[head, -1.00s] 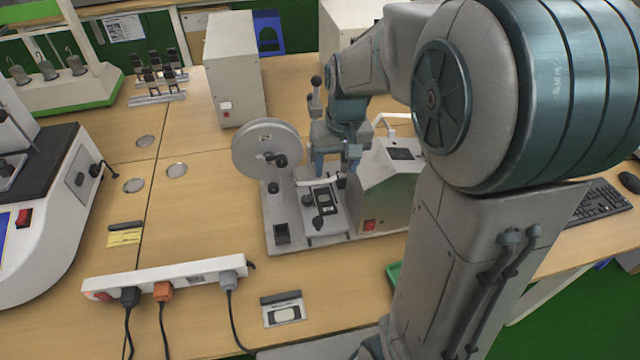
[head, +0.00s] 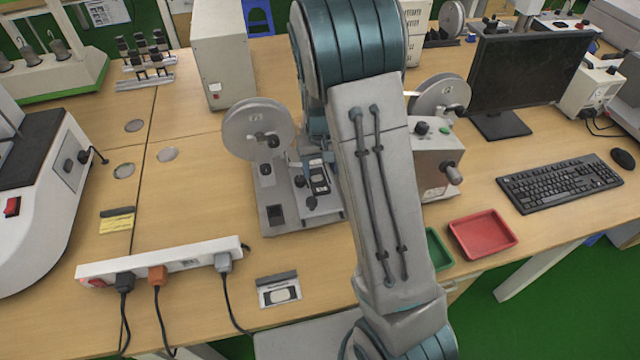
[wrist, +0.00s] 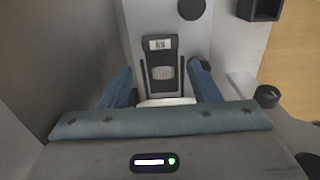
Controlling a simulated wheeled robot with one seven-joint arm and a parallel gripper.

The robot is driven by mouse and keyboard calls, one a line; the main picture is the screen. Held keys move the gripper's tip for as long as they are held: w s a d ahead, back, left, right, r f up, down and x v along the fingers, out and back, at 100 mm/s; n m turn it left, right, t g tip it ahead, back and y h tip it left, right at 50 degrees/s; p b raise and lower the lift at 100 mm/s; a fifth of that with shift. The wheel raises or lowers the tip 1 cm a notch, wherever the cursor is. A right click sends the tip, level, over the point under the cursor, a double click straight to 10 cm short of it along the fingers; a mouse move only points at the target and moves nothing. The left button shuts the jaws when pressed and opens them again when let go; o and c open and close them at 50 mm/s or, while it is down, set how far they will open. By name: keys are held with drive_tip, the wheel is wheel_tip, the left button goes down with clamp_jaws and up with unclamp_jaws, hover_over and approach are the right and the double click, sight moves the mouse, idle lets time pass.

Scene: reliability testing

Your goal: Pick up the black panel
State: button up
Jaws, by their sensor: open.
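A small black panel (head: 318,178) with a pale label and a grey oval lies on the grey tester with a round wheel (head: 275,195). In the wrist view the panel (wrist: 160,48) lies just ahead of my gripper (wrist: 162,84), roughly centred between its two blue fingers. The fingers are apart with nothing held between them. A whitish piece shows between the fingers below the panel. In the head view my arm hides most of the gripper. I cannot tell how high the fingers are above the panel.
A white power strip (head: 165,260) with plugs and cables lies in front of the tester. A small sample card (head: 279,290) lies near the table's front edge. A tall white box (head: 232,60) stands behind. A red tray (head: 483,234) and keyboard (head: 560,182) are at right.

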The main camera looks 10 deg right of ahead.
sight(321, 187)
drive_tip(key=shift+s+a+f+p, duration=0.15)
drive_tip(key=shift+f+p, duration=0.1)
drive_tip(key=shift+f, duration=1.2)
drive_tip(key=shift+s+d+f+p, duration=0.1)
drive_tip(key=shift+f+p, duration=0.15)
drive_tip(key=shift+f, duration=1.15)
drive_tip(key=c, duration=0.7)
